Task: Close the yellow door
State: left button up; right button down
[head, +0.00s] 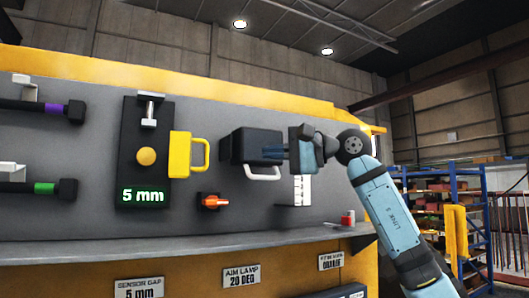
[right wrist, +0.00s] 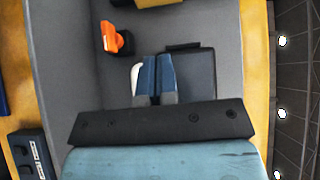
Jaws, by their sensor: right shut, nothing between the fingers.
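A yellow panel with a looped yellow handle (head: 180,154) is mounted on the grey board at the right edge of the black 5 mm unit. It is the only yellow door-like part I see on the board, and I cannot tell how far it stands open. My right gripper (head: 272,152) is to its right, in front of a black box (head: 247,141) with a white handle (head: 263,175). In the right wrist view the fingers (right wrist: 157,58) are together and empty, over the black box (right wrist: 197,75) beside its white handle. I cannot tell whether they touch it. My left gripper is out of view.
An orange knob (head: 214,201) sits below and between the yellow panel and black box. The black unit (head: 131,112) bears a yellow knob (head: 146,156) and a 5 mm display. A grey ledge (head: 180,245) runs below.

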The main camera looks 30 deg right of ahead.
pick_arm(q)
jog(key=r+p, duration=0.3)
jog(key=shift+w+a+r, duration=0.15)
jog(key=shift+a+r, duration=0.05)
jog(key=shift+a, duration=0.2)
pick_arm(e)
jog(key=w+a, duration=0.4)
jog(key=a, duration=0.5)
jog(key=shift+w+a+f, duration=0.2)
jog(key=shift+w+a, duration=0.15)
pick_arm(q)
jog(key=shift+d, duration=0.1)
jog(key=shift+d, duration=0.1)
